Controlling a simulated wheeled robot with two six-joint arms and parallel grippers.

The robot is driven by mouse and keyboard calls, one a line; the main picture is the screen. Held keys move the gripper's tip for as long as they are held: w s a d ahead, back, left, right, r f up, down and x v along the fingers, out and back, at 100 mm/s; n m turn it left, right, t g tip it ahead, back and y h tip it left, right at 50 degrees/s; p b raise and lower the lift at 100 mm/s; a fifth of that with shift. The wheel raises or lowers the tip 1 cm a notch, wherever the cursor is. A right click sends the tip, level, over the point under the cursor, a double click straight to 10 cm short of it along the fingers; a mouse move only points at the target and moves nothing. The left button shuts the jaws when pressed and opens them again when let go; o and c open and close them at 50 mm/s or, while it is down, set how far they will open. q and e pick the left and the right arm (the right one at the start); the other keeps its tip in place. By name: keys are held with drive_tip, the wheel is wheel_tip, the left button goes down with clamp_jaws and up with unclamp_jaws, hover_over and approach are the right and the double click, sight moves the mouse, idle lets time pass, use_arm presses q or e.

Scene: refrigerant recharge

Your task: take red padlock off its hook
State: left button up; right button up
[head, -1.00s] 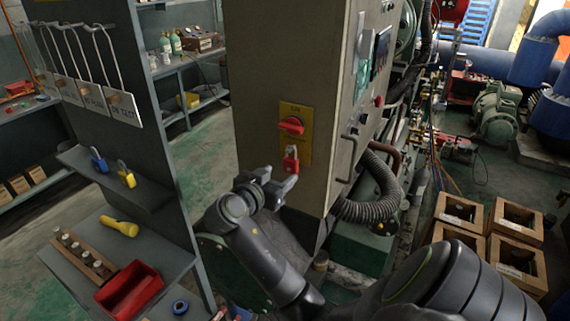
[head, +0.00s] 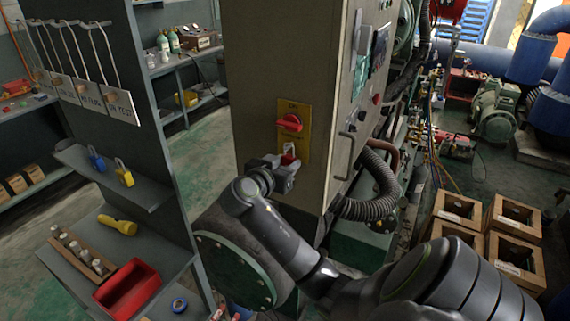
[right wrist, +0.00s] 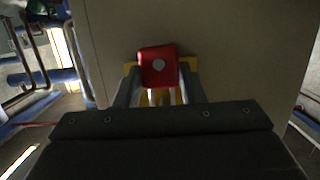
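The red padlock (head: 288,159) hangs by its pale shackle below the red rotary switch (head: 290,123) on its yellow plate, on the cabinet front. My right gripper (head: 284,166) is at the padlock, with a finger on either side of its body. In the right wrist view the padlock's red underside (right wrist: 158,68) fills the gap between the fingers (right wrist: 159,88), which appear closed on it. The gripper hides most of the body in the head view. The shackle still appears to be at the plate. My left gripper is not in view.
The grey cabinet (head: 280,60) stands close behind the padlock. A shelf at the left holds a blue padlock (head: 96,158) and a yellow padlock (head: 123,172). Below are a yellow flashlight (head: 117,225) and a red tray (head: 128,287). A corrugated hose (head: 372,208) runs at the cabinet's right.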

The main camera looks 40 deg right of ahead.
drive_tip(key=shift+r+p, duration=0.7)
drive_tip(key=shift+r, duration=0.2)
drive_tip(key=shift+s+a+f, duration=0.1)
drive_tip(key=shift+a, duration=0.4)
drive_tip(key=f+b+v, duration=0.1)
drive_tip(key=v, duration=0.6)
drive_tip(key=shift+a, duration=0.35)
drive_tip(key=shift+s+f, duration=0.1)
drive_tip(key=shift+f, duration=0.05)
